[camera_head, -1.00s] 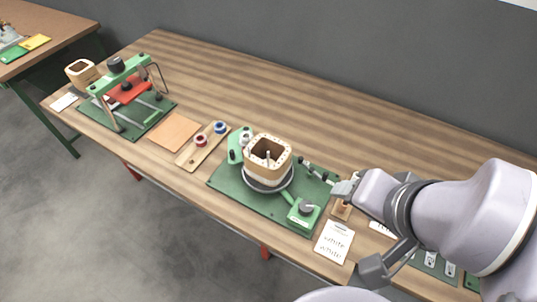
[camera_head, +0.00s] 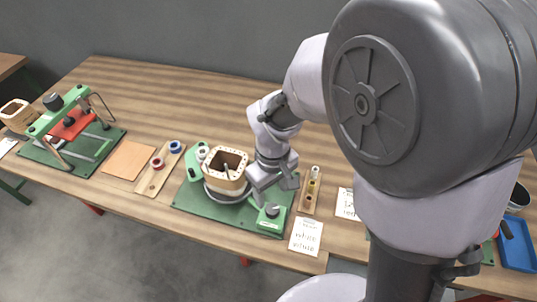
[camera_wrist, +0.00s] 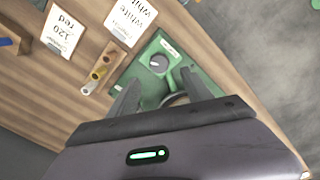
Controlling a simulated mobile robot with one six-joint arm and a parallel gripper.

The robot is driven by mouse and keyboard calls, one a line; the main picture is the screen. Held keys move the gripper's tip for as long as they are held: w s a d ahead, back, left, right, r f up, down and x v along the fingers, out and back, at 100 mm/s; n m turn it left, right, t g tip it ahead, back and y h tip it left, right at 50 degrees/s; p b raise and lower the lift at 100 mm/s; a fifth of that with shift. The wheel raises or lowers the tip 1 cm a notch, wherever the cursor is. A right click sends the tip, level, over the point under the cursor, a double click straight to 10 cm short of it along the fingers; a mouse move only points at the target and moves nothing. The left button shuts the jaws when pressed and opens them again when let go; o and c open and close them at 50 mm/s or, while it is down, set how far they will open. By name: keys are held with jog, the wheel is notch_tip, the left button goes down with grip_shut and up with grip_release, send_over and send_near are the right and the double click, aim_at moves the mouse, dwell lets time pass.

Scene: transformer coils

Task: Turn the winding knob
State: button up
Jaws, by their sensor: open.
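The winding knob is a dark round knob (camera_head: 272,210) on a green box at the front right corner of the green winding base (camera_head: 230,226). It also shows in the wrist view (camera_wrist: 158,63), beyond my fingertips. A wooden coil form (camera_head: 226,168) stands on the round plate at the middle of the base. My gripper (camera_head: 274,190) is open and empty, just above and behind the knob, to the right of the coil form. In the wrist view its two fingers (camera_wrist: 158,98) point toward the knob, with the green base between them. I see no contact with the knob.
A wooden rack with small spools (camera_head: 311,188) and a white card (camera_head: 306,236) lie right of the base. A strip with red and blue spools (camera_head: 160,168) lies to its left. A green press (camera_head: 68,130) stands far left. A blue tray (camera_head: 517,243) is far right.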

aim_at(272, 208)
notch_tip(272, 208, down, 8)
jog(key=shift+b, duration=1.25)
